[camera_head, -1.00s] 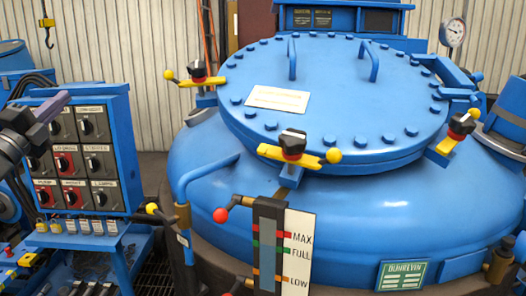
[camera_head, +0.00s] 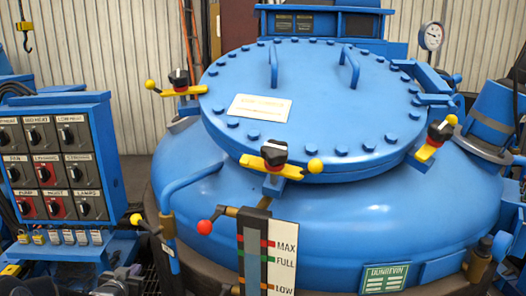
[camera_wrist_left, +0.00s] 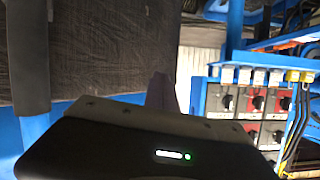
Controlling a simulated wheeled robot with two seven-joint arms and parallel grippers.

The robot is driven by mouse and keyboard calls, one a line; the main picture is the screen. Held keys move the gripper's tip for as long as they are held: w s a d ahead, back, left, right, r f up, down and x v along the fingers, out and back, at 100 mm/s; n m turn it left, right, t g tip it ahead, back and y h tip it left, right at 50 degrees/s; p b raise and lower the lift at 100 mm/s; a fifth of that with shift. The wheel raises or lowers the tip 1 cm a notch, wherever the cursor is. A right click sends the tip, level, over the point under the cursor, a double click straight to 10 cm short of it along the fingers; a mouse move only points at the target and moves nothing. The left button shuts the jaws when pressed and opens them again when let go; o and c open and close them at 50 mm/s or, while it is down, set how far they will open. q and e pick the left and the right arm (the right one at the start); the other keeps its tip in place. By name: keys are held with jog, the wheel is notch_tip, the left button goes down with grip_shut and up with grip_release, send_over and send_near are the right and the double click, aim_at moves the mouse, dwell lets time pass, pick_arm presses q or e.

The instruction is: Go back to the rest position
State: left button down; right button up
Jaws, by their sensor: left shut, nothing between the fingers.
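My left gripper (camera_head: 122,280) shows as a dark shape at the bottom left edge of the head view, low in front of the switch panel (camera_head: 60,205). In the left wrist view its fingers (camera_wrist_left: 160,92) are together with nothing between them. The switch panel also shows there, upside down, at the right (camera_wrist_left: 245,88). The fingers look apart from the panel. My right gripper is not in view.
A large blue furnace (camera_head: 330,215) with a bolted lid (camera_head: 310,90) fills the middle and right. Yellow-handled clamps (camera_head: 275,155) stick out around the lid. A level gauge (camera_head: 268,250) and a red-knobbed lever (camera_head: 205,227) stand at its front.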

pick_arm(q)
jog(key=s+d+f+n+g+h+p, duration=0.1)
jog(key=s+d+f+g+h, duration=0.15)
jog(key=s+d+f, duration=0.55)
jog(key=s+d+f+n+g+h+p, duration=0.15)
jog(key=s+d+f+g, duration=0.35)
jog(key=d+f, duration=0.5)
jog(key=s+d+f+g+h+p, duration=0.1)
jog(key=s+d+f+g, duration=0.1)
jog(key=s+d, duration=0.7)
jog(key=s+d+f+g+h+p, duration=0.1)
jog(key=s+d+f+g, duration=0.1)
jog(key=s+d, duration=0.8)
jog(key=s+g, duration=0.1)
jog(key=s, duration=0.6)
jog(key=shift+s+f+p, duration=0.25)
jog(key=shift+f+p, duration=0.05)
jog(key=shift+p, duration=0.1)
jog(key=shift+w+m, duration=0.1)
jog(key=shift+m, duration=0.15)
